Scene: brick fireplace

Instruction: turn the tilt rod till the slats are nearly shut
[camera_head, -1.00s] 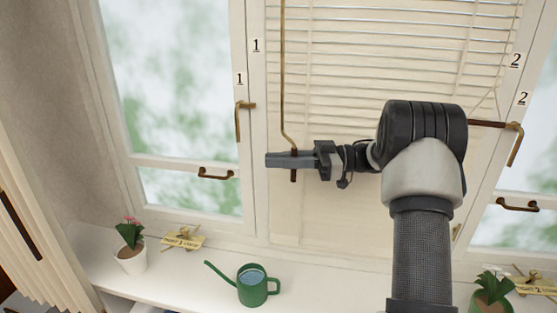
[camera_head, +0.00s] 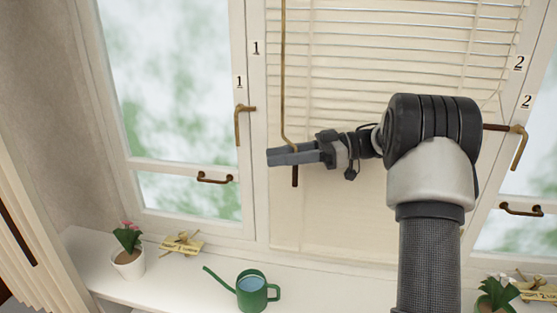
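The tilt rod (camera_head: 283,75) is a thin brass rod hanging down the left side of the cream blind (camera_head: 400,60). Its lower end bends like a crank into a dark handle (camera_head: 295,178). My gripper (camera_head: 293,156) reaches in from the right with its fingers at this handle. The fingers look shut on it, and the handle's tip sticks out below them. The upper slats show as separate lines with light gaps between them. The lower part of the blind looks smooth, with no clear gaps. My arm hides part of the blind's right side.
Windows with brass handles (camera_head: 240,122) flank the blind. On the sill below stand a green watering can (camera_head: 252,291), a potted pink flower (camera_head: 129,255) and a yellow-tagged item (camera_head: 182,244). Another plant (camera_head: 496,295) stands at the right. The space around the rod's left side is clear.

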